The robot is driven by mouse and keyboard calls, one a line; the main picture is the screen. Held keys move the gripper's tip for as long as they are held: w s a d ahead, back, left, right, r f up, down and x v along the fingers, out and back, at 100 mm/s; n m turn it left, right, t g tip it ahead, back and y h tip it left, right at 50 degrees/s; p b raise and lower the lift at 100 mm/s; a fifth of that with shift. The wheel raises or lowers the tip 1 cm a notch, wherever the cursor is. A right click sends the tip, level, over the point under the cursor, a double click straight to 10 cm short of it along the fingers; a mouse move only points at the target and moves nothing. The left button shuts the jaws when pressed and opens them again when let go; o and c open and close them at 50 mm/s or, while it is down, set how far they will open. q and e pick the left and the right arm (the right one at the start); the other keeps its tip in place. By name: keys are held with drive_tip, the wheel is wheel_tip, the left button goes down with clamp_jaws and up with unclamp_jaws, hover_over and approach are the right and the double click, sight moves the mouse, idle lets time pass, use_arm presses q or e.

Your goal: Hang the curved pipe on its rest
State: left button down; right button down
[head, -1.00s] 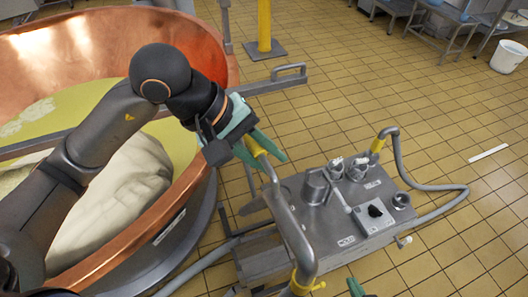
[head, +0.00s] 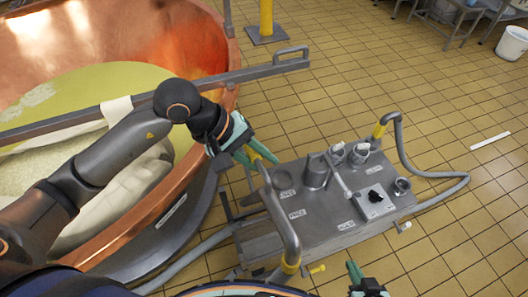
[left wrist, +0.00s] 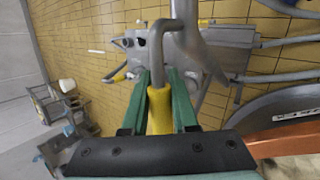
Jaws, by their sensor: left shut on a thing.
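The curved pipe (head: 286,222) is a grey metal tube with a yellow grip at its upper end and a yellow band low down near a cart. My left gripper (head: 252,153) is shut on the upper yellow grip, between the vat and the cart. In the left wrist view the yellow grip (left wrist: 159,112) sits between the teal fingers, and grey tube runs on beyond it to a bend. The pipe's lower end is partly hidden at the bottom of the head view. My right gripper (head: 362,277) shows only partly at the bottom edge. I cannot single out the rest.
A steel cart (head: 320,212) with fittings stands right of the large copper vat (head: 197,188). A steel bar (head: 232,76) crosses the vat, with pale cloth (head: 118,111) over it. A grey hose (head: 432,187) loops on the cart's right. Tiled floor beyond is open.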

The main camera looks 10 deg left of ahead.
use_arm(q)
drive_tip(key=w+a+f+b, duration=0.1)
drive_tip(key=w+f+b, duration=0.1)
drive_tip(key=f, duration=0.7)
drive_tip(key=w+a+f+b, duration=0.2)
drive_tip(key=f, duration=0.7)
drive_tip(key=shift+f, duration=0.2)
idle(0.8)
